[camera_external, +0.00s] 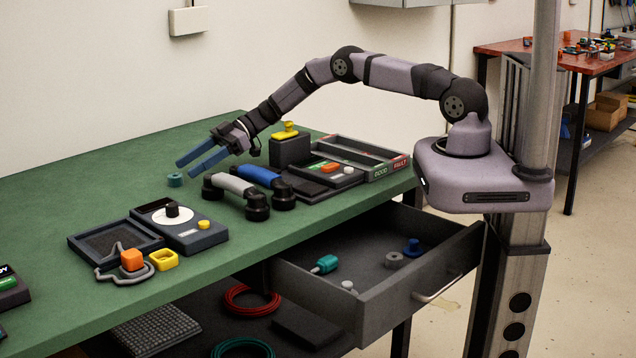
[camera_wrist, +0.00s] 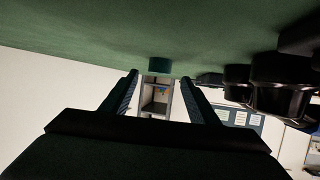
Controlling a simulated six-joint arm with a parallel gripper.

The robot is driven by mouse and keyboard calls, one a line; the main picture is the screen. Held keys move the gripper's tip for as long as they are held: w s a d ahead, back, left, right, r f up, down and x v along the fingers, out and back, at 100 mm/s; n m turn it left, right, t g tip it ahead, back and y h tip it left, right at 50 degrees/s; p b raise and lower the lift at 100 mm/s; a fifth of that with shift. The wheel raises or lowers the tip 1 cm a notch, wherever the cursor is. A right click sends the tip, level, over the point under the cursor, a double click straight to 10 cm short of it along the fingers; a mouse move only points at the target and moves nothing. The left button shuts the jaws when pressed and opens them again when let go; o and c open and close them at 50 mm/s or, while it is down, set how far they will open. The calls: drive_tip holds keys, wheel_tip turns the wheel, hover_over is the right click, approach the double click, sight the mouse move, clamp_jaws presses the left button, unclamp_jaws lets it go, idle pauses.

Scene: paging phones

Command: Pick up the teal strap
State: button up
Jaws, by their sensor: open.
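A small teal ring-shaped piece (camera_external: 175,180), which looks like the teal strap rolled up, sits on the green table near the wall side. It also shows as a dark teal block (camera_wrist: 160,65) at the top middle of the wrist view. My gripper (camera_external: 185,169) is open, with its two long blue fingers apart and nothing between them. The fingertips are close to the teal piece in the external view. In the wrist view my gripper (camera_wrist: 160,77) has the teal piece centred just beyond the gap between its fingertips, apart from them.
Grey (camera_external: 235,186) and blue (camera_external: 259,176) handsets lie right of the teal piece. A black box with a yellow knob (camera_external: 290,148) stands behind them. A dial unit (camera_external: 180,228) sits at the front. The open drawer (camera_external: 345,300) holds another teal item (camera_external: 326,264).

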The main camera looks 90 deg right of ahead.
sight(175, 175)
drive_tip(key=shift+p+x, duration=0.3)
drive_tip(key=shift+x, duration=1.65)
drive_tip(key=c, duration=1.1)
